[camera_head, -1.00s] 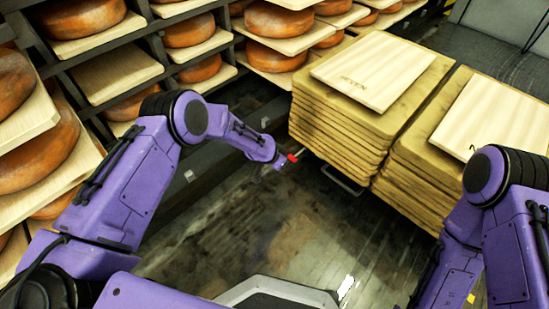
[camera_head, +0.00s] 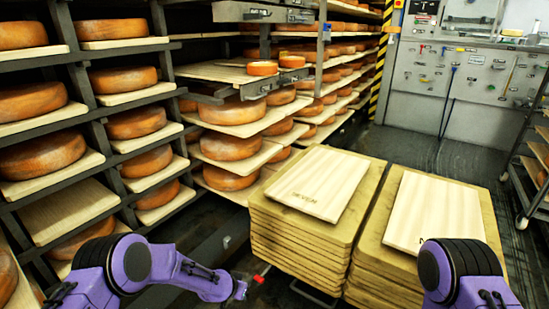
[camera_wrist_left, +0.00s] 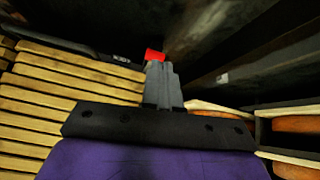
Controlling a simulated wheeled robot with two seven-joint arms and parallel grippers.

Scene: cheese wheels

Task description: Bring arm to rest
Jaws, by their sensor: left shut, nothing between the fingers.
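My left arm comes in from the lower left in the head view, bent at its purple elbow. My left gripper (camera_head: 255,281) is low in front of the stacked boards, with a red spot at its tip. In the left wrist view the left gripper (camera_wrist_left: 158,66) has its grey fingers together, with nothing between them, and red shows at the end. My right arm shows only its elbow and upper parts at the lower right. The right gripper is out of view.
Two stacks of wooden boards, the left stack (camera_head: 299,240) and right stack (camera_head: 435,255), stand ahead on the floor. A shelf rack (camera_head: 76,65) with orange cheese wheels (camera_head: 128,79) fills the left. A wheeled rack (camera_head: 530,180) stands far right. Dark floor is clear behind the stacks.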

